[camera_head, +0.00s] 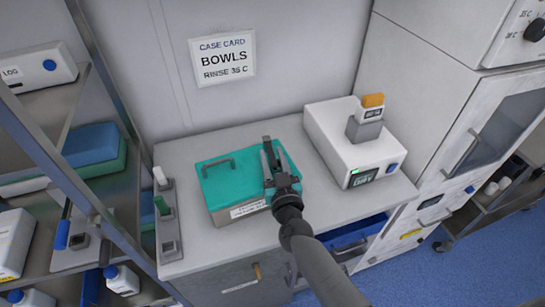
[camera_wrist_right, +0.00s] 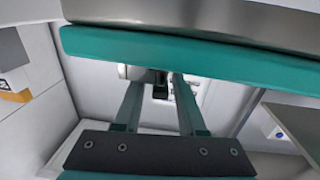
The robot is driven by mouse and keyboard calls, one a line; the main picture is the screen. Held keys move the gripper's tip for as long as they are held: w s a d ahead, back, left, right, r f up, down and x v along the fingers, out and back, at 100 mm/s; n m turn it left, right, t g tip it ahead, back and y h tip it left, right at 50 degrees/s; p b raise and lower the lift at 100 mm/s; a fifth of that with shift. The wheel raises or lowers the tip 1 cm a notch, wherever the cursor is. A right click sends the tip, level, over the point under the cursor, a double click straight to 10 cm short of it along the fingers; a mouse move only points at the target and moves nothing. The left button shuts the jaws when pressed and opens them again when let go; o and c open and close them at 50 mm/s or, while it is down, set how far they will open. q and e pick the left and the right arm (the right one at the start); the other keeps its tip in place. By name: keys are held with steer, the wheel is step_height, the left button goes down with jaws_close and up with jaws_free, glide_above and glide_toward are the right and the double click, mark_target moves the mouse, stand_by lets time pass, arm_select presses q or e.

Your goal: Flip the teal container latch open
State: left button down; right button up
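The teal container (camera_head: 225,185) stands on the counter, with a teal lid, a handle on its left part and a pale label on its front. My right gripper (camera_head: 270,157) is over the right part of the lid, its two fingers apart. In the right wrist view the fingers (camera_wrist_right: 158,98) are also apart, and a teal edge (camera_wrist_right: 190,56) runs across the top. A small dark piece (camera_wrist_right: 160,88) shows between the fingers; I cannot tell whether it is the latch or whether anything touches it. The latch is not clearly visible in the head view. My left gripper is not in view.
A white device (camera_head: 335,135) with an orange-topped part stands right of the container on the counter (camera_head: 220,260). A grey rack (camera_head: 167,220) stands close on the left. A blue drawer (camera_head: 350,237) is open below right. Metal shelving is at far left.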

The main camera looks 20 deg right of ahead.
jaws_close()
stand_by(1.1)
